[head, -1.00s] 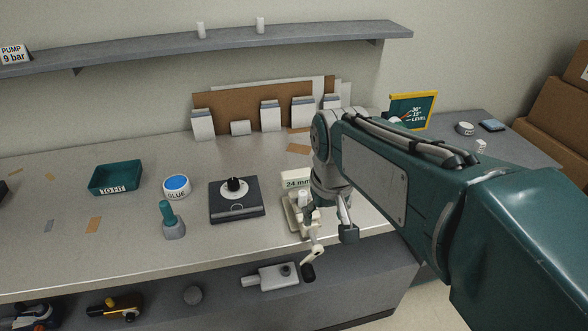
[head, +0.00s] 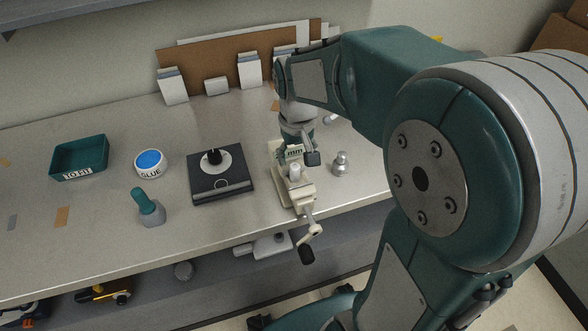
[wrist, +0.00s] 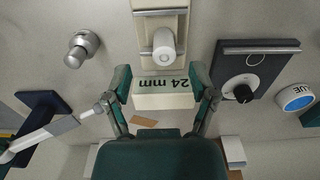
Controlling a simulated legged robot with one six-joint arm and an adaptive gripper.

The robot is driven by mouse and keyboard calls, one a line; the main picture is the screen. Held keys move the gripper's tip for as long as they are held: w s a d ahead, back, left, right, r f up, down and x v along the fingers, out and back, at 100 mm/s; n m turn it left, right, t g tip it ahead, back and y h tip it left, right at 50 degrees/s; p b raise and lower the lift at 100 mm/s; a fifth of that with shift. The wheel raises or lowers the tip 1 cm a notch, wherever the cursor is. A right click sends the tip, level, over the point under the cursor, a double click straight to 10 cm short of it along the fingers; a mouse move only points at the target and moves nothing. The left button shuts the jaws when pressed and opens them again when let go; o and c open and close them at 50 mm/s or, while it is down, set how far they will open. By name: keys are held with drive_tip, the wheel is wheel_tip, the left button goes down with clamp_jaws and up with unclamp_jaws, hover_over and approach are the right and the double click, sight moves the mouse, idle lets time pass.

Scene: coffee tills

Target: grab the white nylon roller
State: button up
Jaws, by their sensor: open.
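The white nylon roller (wrist: 164,45) stands in a cream vise-like fixture (wrist: 146,62), and it also shows in the head view (head: 295,172). My gripper (wrist: 160,73) is open and empty, with one finger on each side of the block in that view. The roller lies beyond the fingertips, apart from them. In the head view my arm hides part of the block.
A silver knobbed piece (head: 340,163) stands right of the fixture. A black scale-like base with a dial (head: 222,186), a glue pot (head: 150,163), a teal-topped tool (head: 147,208) and a teal tray (head: 80,160) stand left. The fixture's crank (head: 309,238) overhangs the counter's front edge.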

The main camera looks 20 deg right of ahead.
sight(294, 165)
drive_tip(key=f, duration=0.5)
drive_tip(key=shift+a+f, duration=0.25)
drive_tip(key=shift+f, duration=0.05)
clamp_jaws()
